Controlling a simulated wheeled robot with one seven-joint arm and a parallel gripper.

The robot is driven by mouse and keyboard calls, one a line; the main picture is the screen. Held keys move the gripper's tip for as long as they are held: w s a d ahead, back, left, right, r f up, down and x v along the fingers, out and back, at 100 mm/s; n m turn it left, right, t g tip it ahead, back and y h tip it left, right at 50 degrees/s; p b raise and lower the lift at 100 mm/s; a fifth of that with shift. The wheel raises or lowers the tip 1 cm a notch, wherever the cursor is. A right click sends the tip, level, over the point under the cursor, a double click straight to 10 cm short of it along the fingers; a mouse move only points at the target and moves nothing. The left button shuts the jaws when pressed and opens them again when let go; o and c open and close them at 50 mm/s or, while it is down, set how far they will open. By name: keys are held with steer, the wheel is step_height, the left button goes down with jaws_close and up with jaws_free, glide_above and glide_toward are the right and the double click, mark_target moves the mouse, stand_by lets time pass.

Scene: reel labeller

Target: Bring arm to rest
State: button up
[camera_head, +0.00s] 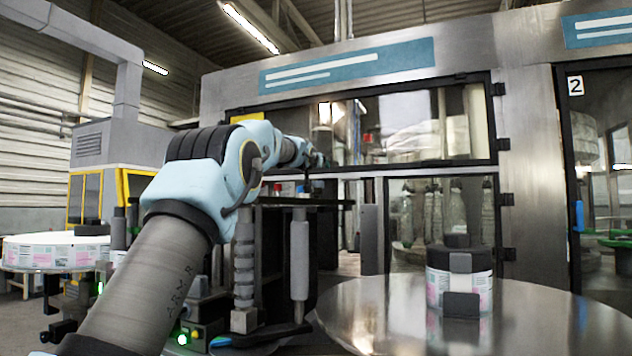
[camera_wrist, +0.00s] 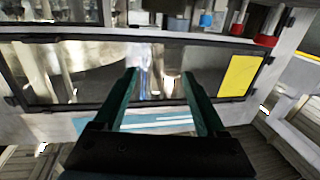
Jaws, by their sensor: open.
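My arm (camera_head: 200,178) rises from the lower left of the head view and reaches forward toward the labelling machine. Its far end is small there, near the machine's window, and the fingers cannot be made out. In the wrist view my gripper (camera_wrist: 160,76) shows two dark green fingers standing wide apart with nothing between them. Beyond them are the machine's window and its blue sign (camera_wrist: 150,122), with the picture turned upside down. Any gap between the fingertips and the machine is hard to judge.
A round steel table (camera_head: 380,310) stands at the lower right, bearing a label reel (camera_head: 484,290) with a black holder on top. Another large reel (camera_head: 55,252) lies at the left. The machine's framed window (camera_head: 400,130) and upright rollers (camera_head: 299,255) are close to my arm.

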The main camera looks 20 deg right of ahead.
steer(key=shift+r, duration=1.05)
